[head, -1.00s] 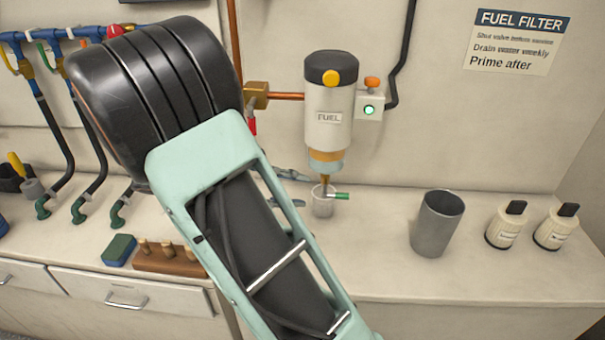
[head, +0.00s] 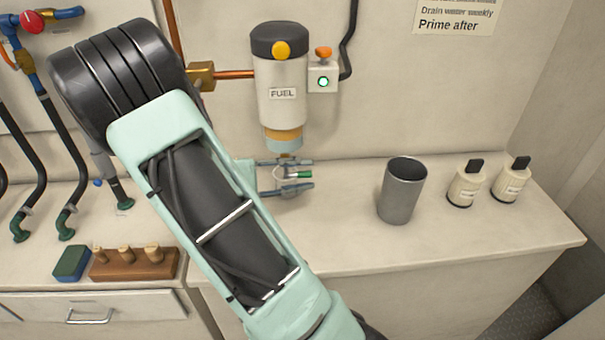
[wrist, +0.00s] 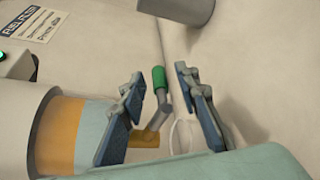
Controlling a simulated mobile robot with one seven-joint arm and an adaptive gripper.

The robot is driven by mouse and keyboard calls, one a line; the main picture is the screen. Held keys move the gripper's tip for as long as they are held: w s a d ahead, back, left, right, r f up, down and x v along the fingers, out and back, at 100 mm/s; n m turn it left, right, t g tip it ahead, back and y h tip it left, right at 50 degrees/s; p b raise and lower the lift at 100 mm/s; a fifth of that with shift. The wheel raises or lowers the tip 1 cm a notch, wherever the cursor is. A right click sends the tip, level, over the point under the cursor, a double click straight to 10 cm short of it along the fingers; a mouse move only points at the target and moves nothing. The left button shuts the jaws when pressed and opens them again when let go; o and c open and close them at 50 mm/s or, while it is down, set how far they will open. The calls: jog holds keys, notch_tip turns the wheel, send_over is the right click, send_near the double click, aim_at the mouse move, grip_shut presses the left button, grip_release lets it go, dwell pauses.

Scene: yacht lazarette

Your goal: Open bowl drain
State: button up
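The fuel filter (head: 281,92) hangs on the wall, with an amber and pale blue bowl (head: 284,141) at its bottom. The bowl's drain has a green-tipped lever (head: 305,174) pointing right; in the wrist view the green tip (wrist: 159,78) lies between my fingers. My gripper (head: 311,173) is just below the bowl and open, with one finger on each side of the lever. In the wrist view gaps show between the green tip and both fingers of my gripper (wrist: 159,75). A small clear cup (wrist: 182,135) under the drain is partly hidden by a finger.
A grey tumbler (head: 402,192) and two cream bottles (head: 466,186) (head: 511,181) stand to the right on the counter. A switch box (head: 323,78) with a lit green button is beside the filter. Hoses (head: 63,150) and a wooden peg block (head: 135,264) are left.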

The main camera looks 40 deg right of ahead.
jog(key=shift+s+d+f, duration=0.1)
jog(key=shift+d, duration=0.25)
jog(key=shift+c, duration=0.6)
grip_shut()
jog(key=shift+h, duration=0.3)
jog(key=h, duration=0.1)
jog(key=r+n+g+h+b, duration=0.1)
jog(key=h, duration=0.1)
jog(key=shift+a+b, duration=0.15)
jog(key=shift+b, duration=0.15)
jog(key=shift+w+a+r+n+h+b, duration=0.15)
jog(key=shift+r+n+h, duration=0.25)
jog(key=shift+h, duration=0.45)
jog(key=shift+w+a+r+n+h+b, duration=0.1)
jog(key=shift+w+r+n+h+b, duration=0.15)
jog(key=shift+n+h, duration=0.45)
jog(key=shift+s+h, duration=0.1)
jog(key=shift+h, duration=0.15)
